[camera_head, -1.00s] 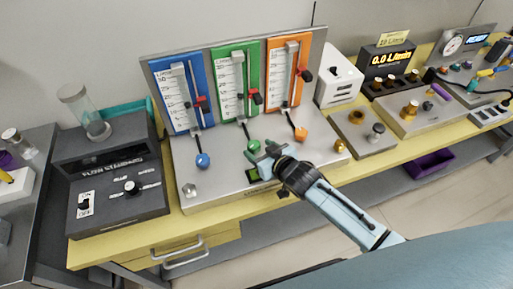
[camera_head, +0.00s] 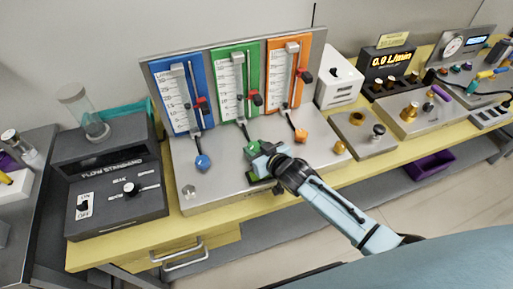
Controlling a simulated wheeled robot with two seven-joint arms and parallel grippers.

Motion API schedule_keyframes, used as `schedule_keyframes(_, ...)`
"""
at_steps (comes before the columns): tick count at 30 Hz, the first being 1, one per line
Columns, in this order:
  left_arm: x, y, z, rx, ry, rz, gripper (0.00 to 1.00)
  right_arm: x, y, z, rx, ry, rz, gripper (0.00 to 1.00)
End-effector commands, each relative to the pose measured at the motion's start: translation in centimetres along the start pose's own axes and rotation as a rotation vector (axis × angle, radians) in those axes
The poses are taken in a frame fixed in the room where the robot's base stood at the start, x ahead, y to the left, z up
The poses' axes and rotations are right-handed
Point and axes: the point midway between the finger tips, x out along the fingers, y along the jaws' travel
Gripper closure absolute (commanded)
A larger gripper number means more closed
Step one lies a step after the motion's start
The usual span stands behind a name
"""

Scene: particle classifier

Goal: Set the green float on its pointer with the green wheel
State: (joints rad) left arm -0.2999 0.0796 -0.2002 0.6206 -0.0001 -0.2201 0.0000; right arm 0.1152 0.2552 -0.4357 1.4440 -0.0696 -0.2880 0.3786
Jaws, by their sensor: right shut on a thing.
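The green flowmeter panel (camera_head: 249,66) stands between the blue and orange ones, with a clear tube (camera_head: 239,76) and a printed scale. A red and black pointer (camera_head: 256,99) sits at the tube's right, in its lower half. The float inside the tube is too small to make out. The green wheel (camera_head: 251,146) is at the foot of this panel's stem, on the metal base. My right gripper (camera_head: 256,153) is shut on the green wheel and partly covers it. My left gripper is not in view.
A blue wheel (camera_head: 203,162) lies left of the green wheel and an orange wheel (camera_head: 301,136) lies right, close to my right gripper. A dark flow-standard box (camera_head: 112,185) stands at left. A lit flow display (camera_head: 390,60) stands at back right.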

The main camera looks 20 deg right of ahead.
Motion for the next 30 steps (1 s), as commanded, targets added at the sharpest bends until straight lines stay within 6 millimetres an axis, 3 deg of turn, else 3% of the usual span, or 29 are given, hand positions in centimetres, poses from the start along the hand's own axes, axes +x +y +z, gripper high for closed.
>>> schedule_keyframes(18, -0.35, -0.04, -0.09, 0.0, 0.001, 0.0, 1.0, 0.01, -0.14, -0.09, 0.029, 0.002, 0.071, 0.85)
schedule_keyframes(19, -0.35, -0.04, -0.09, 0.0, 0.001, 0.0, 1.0, 0.01, -0.14, -0.09, 0.029, 0.002, 0.071, 0.58)
schedule_keyframes(23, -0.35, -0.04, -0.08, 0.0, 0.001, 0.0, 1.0, 0.0, -0.13, -0.06, 0.029, 0.001, 0.071, 0.41)
schedule_keyframes(30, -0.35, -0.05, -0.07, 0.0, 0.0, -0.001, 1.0, -0.01, -0.11, -0.02, 0.029, 0.001, 0.071, 0.4)
